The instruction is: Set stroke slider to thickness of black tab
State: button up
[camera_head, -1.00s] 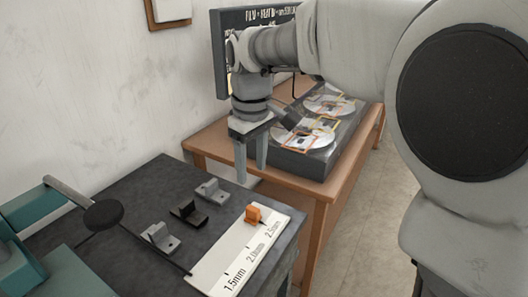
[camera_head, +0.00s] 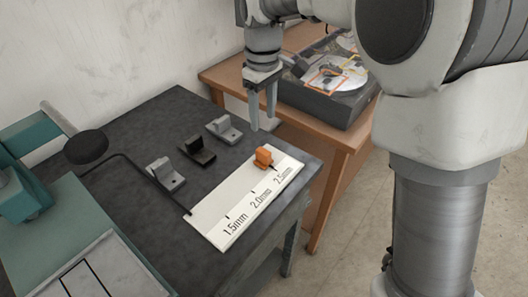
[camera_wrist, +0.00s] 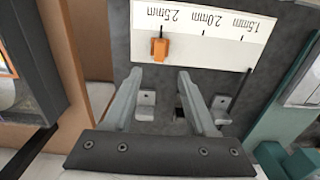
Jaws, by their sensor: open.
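The orange stroke slider (camera_head: 263,155) sits on a white scale strip (camera_head: 207,219) marked 1.5mm, 2.0mm and 2.5mm. It stands at about the 2.5mm end, also in the wrist view (camera_wrist: 160,47). The black tab (camera_head: 198,150) stands on the dark table between two grey tabs (camera_head: 223,129) (camera_head: 165,173). In the wrist view the black tab (camera_wrist: 180,113) is partly hidden by a finger. My gripper (camera_head: 262,124) is open and empty, pointing down above the table near the slider. In the wrist view the slider appears beyond the open fingertips (camera_wrist: 159,74), apart from them.
A black rod (camera_head: 150,172) bends across the dark table (camera_head: 130,125) to the strip's left end. Teal machinery (camera_head: 25,190) with a dark round knob (camera_head: 86,146) stands left. A wooden table (camera_head: 225,78) bearing a dark box (camera_head: 322,108) stands behind.

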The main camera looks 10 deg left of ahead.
aim_at(263, 151)
notch_tip(263, 151, down, 12)
jog(key=shift+f+b, duration=0.2)
jog(key=shift+b, duration=0.7)
grip_shut()
dwell(0.8)
